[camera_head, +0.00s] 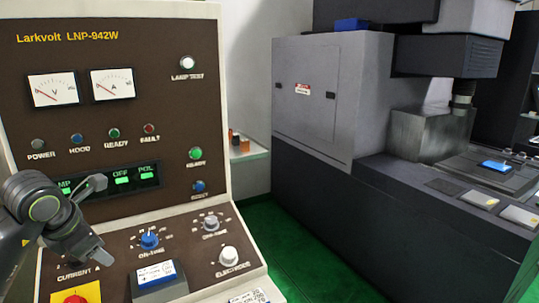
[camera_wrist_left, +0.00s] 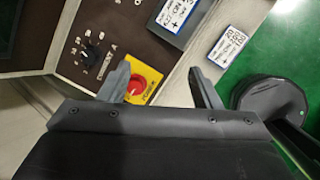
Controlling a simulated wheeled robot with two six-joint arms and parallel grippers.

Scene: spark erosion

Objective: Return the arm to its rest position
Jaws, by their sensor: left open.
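My left gripper (camera_head: 100,219) is in front of the lower left of the brown control panel (camera_head: 130,40) in the head view. Its two fingers are spread apart with nothing between them. In the left wrist view the open fingers (camera_wrist_left: 160,86) point toward the panel's sloped desk. A red mushroom button on a yellow plate (camera_wrist_left: 143,84) shows beyond the left finger. The yellow plate also shows at the bottom of the head view (camera_head: 78,293). The gripper partly hides the panel's display and the current knob area. My right gripper is in neither view.
The desk carries a blue on-time knob (camera_head: 149,241), a white electrode knob (camera_head: 230,257) and a labelled box (camera_head: 159,280). A grey machine (camera_head: 320,90) stands at the right. Green floor (camera_head: 290,255) lies open between panel and machine.

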